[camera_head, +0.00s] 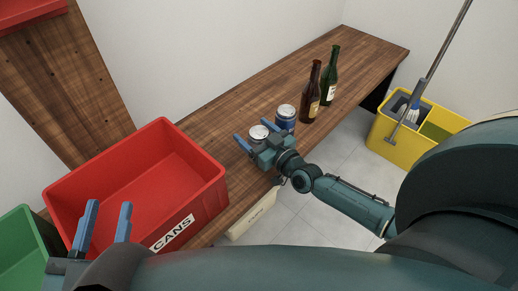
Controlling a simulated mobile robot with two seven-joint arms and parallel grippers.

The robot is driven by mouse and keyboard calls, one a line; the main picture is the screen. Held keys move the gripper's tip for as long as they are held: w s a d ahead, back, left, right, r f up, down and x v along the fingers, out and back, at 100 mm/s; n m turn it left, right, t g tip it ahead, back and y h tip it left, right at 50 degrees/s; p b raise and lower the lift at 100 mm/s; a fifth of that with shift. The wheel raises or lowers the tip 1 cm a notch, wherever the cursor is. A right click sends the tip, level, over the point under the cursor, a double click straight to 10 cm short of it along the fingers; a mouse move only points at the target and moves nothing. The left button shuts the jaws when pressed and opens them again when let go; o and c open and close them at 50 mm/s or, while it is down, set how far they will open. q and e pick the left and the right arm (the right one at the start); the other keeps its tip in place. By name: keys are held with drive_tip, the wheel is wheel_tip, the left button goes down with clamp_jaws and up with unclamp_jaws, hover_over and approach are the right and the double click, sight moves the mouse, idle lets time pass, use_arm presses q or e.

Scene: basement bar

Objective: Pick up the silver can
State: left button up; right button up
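The silver can (259,132) stands upright on the wooden counter, with only its top and upper part showing. My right gripper (259,131) is at the can, with one blue finger on its left side and the other on its right, beside a blue can (286,113). The fingers are spread wide around the silver can. The gripper body hides the can's lower part, and I cannot see firm contact. My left gripper (105,221) is open and empty in front of the red crate (205,203).
A brown bottle (311,95) and a green bottle (330,78) stand farther back on the counter (265,88). The red crate is labelled CANS and looks empty. A green crate (22,250) is at the lower left. A yellow mop bucket (395,150) stands on the floor at right.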

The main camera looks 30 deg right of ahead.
drive_tip(key=c, duration=0.7)
